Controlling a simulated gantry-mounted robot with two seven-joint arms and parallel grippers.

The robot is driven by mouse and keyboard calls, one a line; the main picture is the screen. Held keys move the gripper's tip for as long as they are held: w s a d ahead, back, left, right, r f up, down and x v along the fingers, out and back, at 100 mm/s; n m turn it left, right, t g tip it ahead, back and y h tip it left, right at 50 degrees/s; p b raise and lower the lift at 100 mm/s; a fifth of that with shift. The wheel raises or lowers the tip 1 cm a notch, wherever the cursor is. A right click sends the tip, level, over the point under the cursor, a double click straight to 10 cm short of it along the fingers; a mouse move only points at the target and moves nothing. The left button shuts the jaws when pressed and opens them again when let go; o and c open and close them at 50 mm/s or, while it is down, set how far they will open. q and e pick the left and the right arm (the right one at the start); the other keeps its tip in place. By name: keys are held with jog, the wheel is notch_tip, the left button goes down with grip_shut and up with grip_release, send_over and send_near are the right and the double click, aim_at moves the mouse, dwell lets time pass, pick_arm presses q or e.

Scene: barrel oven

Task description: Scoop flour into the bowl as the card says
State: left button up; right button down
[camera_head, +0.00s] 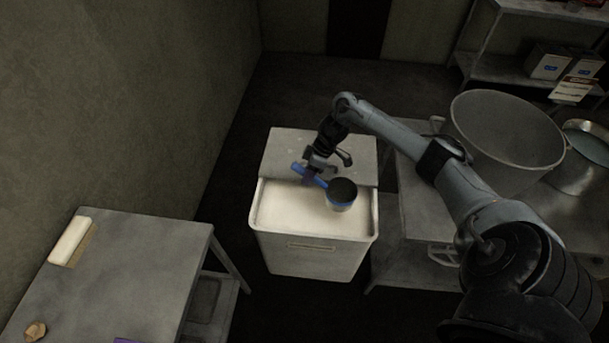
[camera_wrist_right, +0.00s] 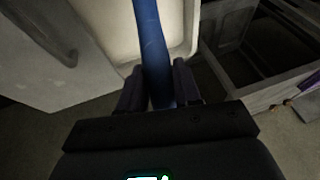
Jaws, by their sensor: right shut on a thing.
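A scoop with a blue handle (camera_head: 308,174) and a dark round cup (camera_head: 342,189) is over the white flour bin (camera_head: 312,262). Pale flour (camera_head: 290,214) fills the open front of the bin. My right gripper (camera_head: 316,176) is shut on the handle. The wrist view shows the blue handle (camera_wrist_right: 152,50) between the fingers (camera_wrist_right: 158,88). The cup's inside looks dark; I cannot tell whether it touches the flour. A large grey bowl (camera_head: 505,145) stands on the right-hand table. A white card (camera_head: 571,91) hangs at the shelf, its writing too small to read. My left gripper is out of view.
A metal pot (camera_head: 586,156) stands right of the bowl. White boxes (camera_head: 548,62) sit on the back shelf. A grey table (camera_head: 110,265) at lower left holds a pale block (camera_head: 70,240) and a small brown object (camera_head: 36,331). A wall runs along the left.

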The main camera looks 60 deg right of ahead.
notch_tip(320, 180, down, 18)
jog(key=b, duration=1.1)
jog(key=shift+b, duration=0.4)
notch_tip(320, 180, down, 2)
jog(key=shift+b, duration=0.6)
jog(key=shift+f, duration=0.1)
